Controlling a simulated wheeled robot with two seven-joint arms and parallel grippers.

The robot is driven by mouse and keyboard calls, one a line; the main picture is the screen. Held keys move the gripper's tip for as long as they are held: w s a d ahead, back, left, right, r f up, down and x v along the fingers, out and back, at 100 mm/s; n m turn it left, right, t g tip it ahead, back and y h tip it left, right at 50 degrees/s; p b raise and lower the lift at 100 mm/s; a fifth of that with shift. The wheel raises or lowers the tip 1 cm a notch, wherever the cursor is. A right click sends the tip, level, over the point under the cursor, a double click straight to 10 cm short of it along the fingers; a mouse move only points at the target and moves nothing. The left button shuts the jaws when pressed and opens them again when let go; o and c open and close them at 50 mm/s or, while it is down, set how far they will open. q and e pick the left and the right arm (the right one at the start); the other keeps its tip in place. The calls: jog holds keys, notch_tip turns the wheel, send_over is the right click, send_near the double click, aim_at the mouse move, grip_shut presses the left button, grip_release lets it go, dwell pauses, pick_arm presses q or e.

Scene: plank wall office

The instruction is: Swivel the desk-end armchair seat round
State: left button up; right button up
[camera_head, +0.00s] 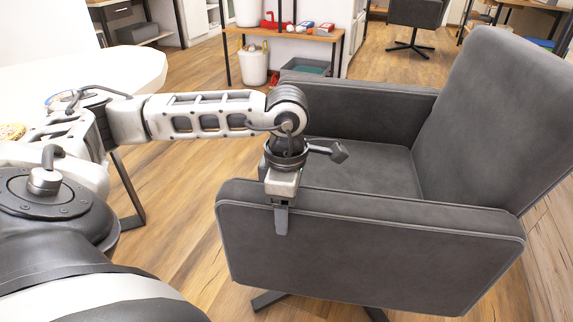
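The dark grey armchair (370,255) fills the right half of the head view, with its backrest (490,115) on the right and its open front toward the left. Its near armrest (440,221) runs across the picture in front of the seat (370,170). My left gripper (281,222) points down at the front part of this armrest. A grey finger overlaps the armrest's outer face; I cannot tell whether it touches. A second finger is not distinguishable, so its opening is unclear. My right gripper is not in view.
A white round-ended desk (120,72) stands at left, its dark leg (130,190) near the chair. A low wooden table (290,33) with a grey bin (306,66) stands behind. A plank wall (553,240) is close behind the backrest. Wooden floor is open between desk and chair.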

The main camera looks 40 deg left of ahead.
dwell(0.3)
pick_arm(q)
jog(key=o, duration=1.4)
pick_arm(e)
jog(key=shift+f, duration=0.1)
pick_arm(q)
jog(key=shift+r, duration=0.5)
notch_tip(320, 180, up, 5)
jog(key=shift+r+p, duration=0.15)
jog(key=shift+p, duration=1)
notch_tip(320, 180, up, 10)
jog(key=p, duration=0.2)
jog(key=shift+f+p, duration=0.2)
jog(key=shift+p, duration=0.15)
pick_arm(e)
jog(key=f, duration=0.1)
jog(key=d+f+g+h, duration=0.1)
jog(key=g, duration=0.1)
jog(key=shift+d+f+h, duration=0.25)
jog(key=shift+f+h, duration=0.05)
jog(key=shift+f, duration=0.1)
